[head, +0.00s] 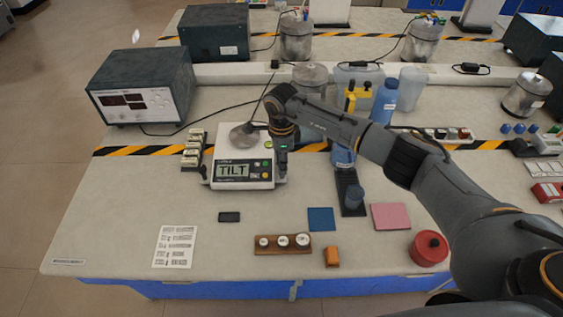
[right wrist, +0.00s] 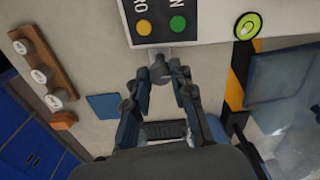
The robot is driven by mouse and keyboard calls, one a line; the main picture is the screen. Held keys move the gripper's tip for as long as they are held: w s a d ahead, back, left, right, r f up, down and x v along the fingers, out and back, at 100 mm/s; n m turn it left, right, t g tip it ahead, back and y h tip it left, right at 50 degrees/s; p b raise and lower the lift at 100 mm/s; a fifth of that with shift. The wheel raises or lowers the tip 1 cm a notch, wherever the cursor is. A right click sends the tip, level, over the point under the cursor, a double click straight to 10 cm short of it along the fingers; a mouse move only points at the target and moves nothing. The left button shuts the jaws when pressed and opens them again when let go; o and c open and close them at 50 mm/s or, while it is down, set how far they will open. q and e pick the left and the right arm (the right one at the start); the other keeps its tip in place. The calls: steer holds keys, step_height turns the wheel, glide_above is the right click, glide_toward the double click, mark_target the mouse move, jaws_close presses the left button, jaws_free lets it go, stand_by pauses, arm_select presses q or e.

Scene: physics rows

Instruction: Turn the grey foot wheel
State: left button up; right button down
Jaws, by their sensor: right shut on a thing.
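The white balance (head: 243,184) stands on the bench, its display reading "TILT". The grey foot wheel (right wrist: 160,68) shows in the right wrist view at the edge of the balance, below its yellow and green buttons. My right gripper (right wrist: 160,78) is shut on the wheel, one finger on each side. In the head view my right gripper (head: 282,172) points down at the right side of the balance, and the wheel is hidden there. A round green level (right wrist: 248,25) lies beside the balance's button panel in the right wrist view. My left gripper is out of view.
A wooden block of weights (head: 283,251), a blue square (head: 321,219) and a pink square (head: 391,217) lie in front. A blue bottle (head: 385,101) and clear containers stand behind my right arm.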

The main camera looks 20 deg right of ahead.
steer(key=m+b, duration=0.1)
steer(key=m, duration=0.1)
steer(key=shift+f+m+b, duration=0.15)
steer(key=shift+m+b, duration=0.15)
steer(key=shift+m, duration=0.1)
steer(key=m+b, duration=0.1)
steer(key=m, duration=0.1)
steer(key=shift+m, duration=0.3)
steer(key=m+b, duration=0.1)
steer(key=m, duration=0.2)
steer(key=shift+m+b, duration=0.45)
steer(key=shift+m, duration=1.05)
steer(key=c, duration=1.1)
jaws_free()
